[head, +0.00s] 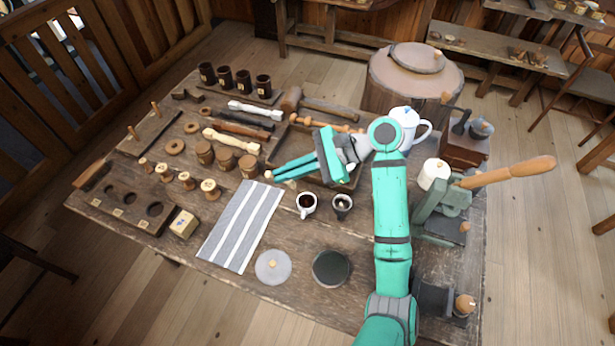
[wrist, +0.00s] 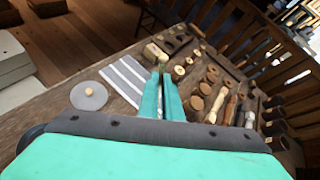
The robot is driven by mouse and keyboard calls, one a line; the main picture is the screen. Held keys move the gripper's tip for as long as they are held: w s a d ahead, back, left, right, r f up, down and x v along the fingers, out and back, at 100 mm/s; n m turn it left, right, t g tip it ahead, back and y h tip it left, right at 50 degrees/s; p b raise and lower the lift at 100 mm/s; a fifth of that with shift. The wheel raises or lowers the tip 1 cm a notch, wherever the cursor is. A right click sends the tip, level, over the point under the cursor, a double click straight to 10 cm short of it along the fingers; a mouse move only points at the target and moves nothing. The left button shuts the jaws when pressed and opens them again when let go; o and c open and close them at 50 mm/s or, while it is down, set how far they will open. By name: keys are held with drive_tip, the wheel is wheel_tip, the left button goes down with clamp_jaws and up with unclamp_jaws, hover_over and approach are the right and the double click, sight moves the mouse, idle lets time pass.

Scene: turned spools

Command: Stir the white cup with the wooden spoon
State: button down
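The white cup (head: 306,205) stands upright on the workbench with dark liquid in it, its handle toward the front. My teal gripper (head: 272,177) is above the bench, up and left of the cup in the head view, fingers pointing left. Its narrow fingers also show in the wrist view (wrist: 162,76), close together. A small pale piece (wrist: 163,59) shows at the fingertips; I cannot tell whether it is gripped or lies behind. I cannot make out the wooden spoon for certain. A small dark cup (head: 342,203) with something pale inside stands right of the white cup.
A striped cloth (head: 240,226), a grey lid (head: 272,267) and a dark round dish (head: 331,268) lie in front. Wooden spools (head: 210,188) and turned pieces fill the left. A wooden tray (head: 352,183) lies under my gripper. A grinder (head: 466,140) stands at the right.

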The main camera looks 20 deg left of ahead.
drive_tip(key=d+m+t+y, duration=0.1)
drive_tip(key=t, duration=0.1)
drive_tip(key=w+d+f+m+t+y, duration=0.1)
drive_tip(key=d+m+t+y, duration=0.1)
drive_tip(key=d+f+m+t+y, duration=0.1)
drive_tip(key=m+t, duration=0.1)
drive_tip(key=shift+w+d+f+t, duration=0.25)
drive_tip(key=shift+w+d+t, duration=0.15)
drive_tip(key=shift+y, duration=0.3)
wheel_tip(320, 180, down, 9)
drive_tip(key=shift+r, duration=0.2)
idle(1.7)
drive_tip(key=shift+f, duration=0.1)
